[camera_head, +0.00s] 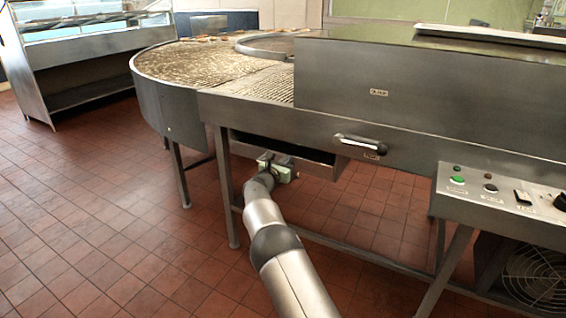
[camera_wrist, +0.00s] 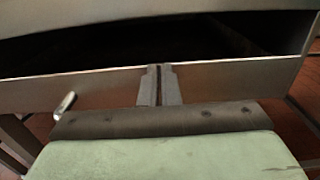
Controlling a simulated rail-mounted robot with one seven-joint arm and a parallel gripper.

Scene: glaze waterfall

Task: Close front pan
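The front pan (camera_head: 314,159) is a grey metal drawer under the conveyor frame. It stands out from the frame, with a dark gap above its front wall. In the wrist view its front wall (camera_wrist: 230,82) crosses the picture, with the dark inside behind it. A small light handle (camera_wrist: 65,105) sticks out at the left of the wall. My gripper (camera_head: 268,157) is at the front of the pan in the head view. In the wrist view its two fingers (camera_wrist: 158,70) are together, overlapping the front wall near its top edge, right of the handle. Whether they touch it cannot be told.
The conveyor frame (camera_head: 290,125) passes above the pan, with a bar handle (camera_head: 360,143) on it to the right. Table legs (camera_head: 226,190) stand left of the pan. A control panel (camera_head: 500,193) is at the right. The tiled floor (camera_head: 90,215) at the left is clear.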

